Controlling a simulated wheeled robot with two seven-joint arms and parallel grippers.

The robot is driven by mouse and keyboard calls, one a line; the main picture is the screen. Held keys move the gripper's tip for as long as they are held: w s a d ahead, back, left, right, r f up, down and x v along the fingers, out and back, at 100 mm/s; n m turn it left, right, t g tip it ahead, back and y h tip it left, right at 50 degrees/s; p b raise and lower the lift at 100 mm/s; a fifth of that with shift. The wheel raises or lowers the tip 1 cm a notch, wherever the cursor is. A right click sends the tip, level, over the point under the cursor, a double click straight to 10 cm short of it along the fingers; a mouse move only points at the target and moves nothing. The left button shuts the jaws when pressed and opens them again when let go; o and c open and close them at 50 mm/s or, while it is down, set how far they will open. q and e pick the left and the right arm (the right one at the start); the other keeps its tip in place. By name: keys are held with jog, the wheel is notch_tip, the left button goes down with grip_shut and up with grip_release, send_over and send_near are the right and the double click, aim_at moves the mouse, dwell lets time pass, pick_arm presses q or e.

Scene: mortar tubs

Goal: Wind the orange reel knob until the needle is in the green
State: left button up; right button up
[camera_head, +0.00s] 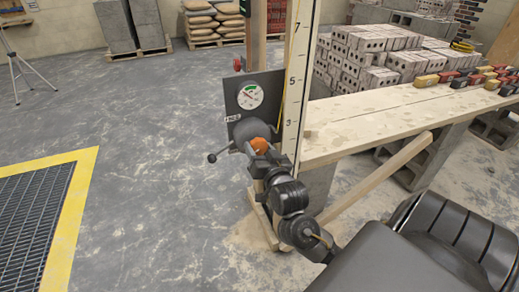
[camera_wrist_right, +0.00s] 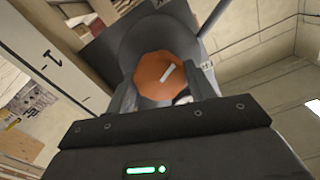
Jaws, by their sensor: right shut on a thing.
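The orange reel knob (camera_head: 259,145) sits on the front of a dark grey reel (camera_head: 250,130), below a round white gauge (camera_head: 250,96) on a dark plate. The gauge has a green band at the top; its thin needle seems to point up and left of the green, but it is too small to be sure. My right gripper (camera_head: 260,154) is shut on the knob. In the right wrist view, the knob (camera_wrist_right: 152,84) fills the space between the fingers (camera_wrist_right: 166,98), and its white mark slants to the upper right. My left gripper is not in view.
A crank arm with a black ball (camera_head: 212,158) sticks out left of the reel. A tall white numbered scale (camera_head: 296,85) stands just right of the gauge. A plank bench (camera_head: 400,112) runs right. Open floor lies left, with a yellow-edged grate (camera_head: 75,190).

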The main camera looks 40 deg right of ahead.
jog(key=shift+m+p, duration=0.3)
jog(key=shift+m, duration=1.6)
jog(key=m+p, duration=0.1)
jog(key=m, duration=0.2)
jog(key=shift+m, duration=0.3)
jog(key=m, duration=0.2)
jog(key=shift+m, duration=0.4)
pick_arm(q)
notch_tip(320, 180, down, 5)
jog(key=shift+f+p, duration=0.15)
jog(key=shift+p, duration=0.2)
pick_arm(e)
jog(key=shift+m, duration=0.5)
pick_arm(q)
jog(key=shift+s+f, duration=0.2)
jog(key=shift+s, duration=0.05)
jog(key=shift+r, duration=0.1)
pick_arm(e)
jog(key=o, duration=1)
